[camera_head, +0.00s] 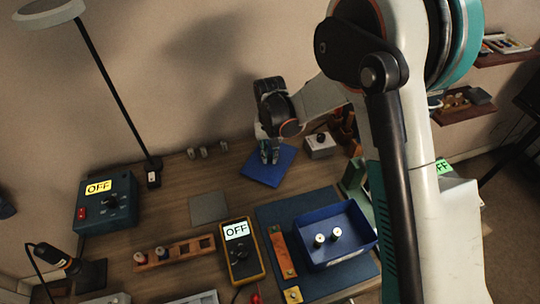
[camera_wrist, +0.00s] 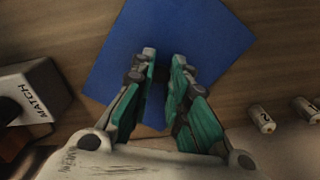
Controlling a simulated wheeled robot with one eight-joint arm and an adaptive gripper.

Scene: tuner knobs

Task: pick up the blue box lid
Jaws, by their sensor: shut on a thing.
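The blue box lid (camera_head: 255,174) is a flat blue square near the back of the wooden table, left of a small grey box. It also shows in the wrist view (camera_wrist: 212,45), under my fingers. My gripper (camera_head: 269,161) points down at the lid's middle, and its teal fingers (camera_wrist: 163,60) are shut on the lid. I cannot tell whether the lid is clear of the table. The open blue box (camera_head: 357,258) stands at the front right with two pale knobs inside.
The small grey box (camera_head: 321,146) stands close to the lid's right. A grey square (camera_head: 208,207), a yellow meter (camera_head: 241,252) and a wooden rack (camera_head: 176,252) lie nearer. A lamp (camera_head: 115,85) stands at the left.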

